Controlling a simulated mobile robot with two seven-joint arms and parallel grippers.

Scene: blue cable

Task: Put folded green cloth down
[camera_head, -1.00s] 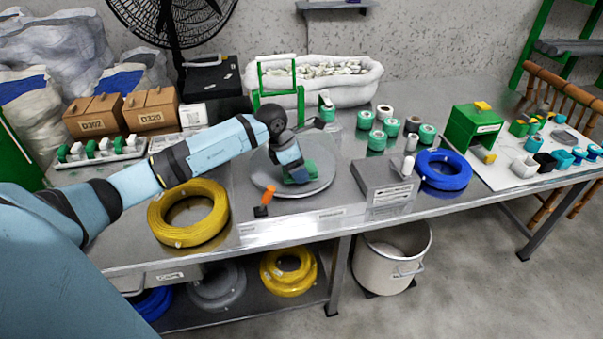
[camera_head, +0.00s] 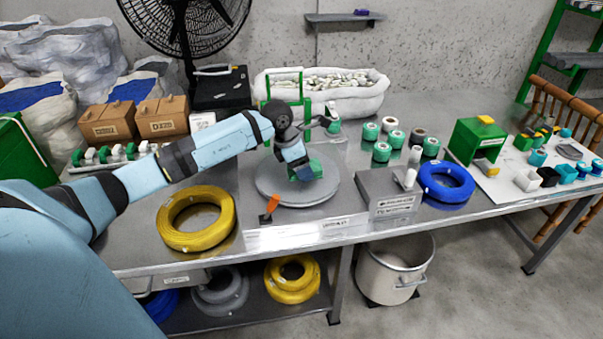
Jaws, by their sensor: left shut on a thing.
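The folded green cloth (camera_head: 316,167) is at the tip of my left gripper (camera_head: 303,175), over the round grey plate (camera_head: 268,190) in the middle of the bench. My left gripper points down and is shut on the cloth. The gripper hides part of the cloth, and I cannot tell whether the cloth touches the plate. My right gripper is not in view.
A yellow cable coil (camera_head: 166,220) lies left of the plate. An orange-handled tool (camera_head: 272,204) stands at its front left. A grey block (camera_head: 390,195) and a blue cable coil (camera_head: 447,182) lie to the right. A green frame (camera_head: 284,76) stands behind.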

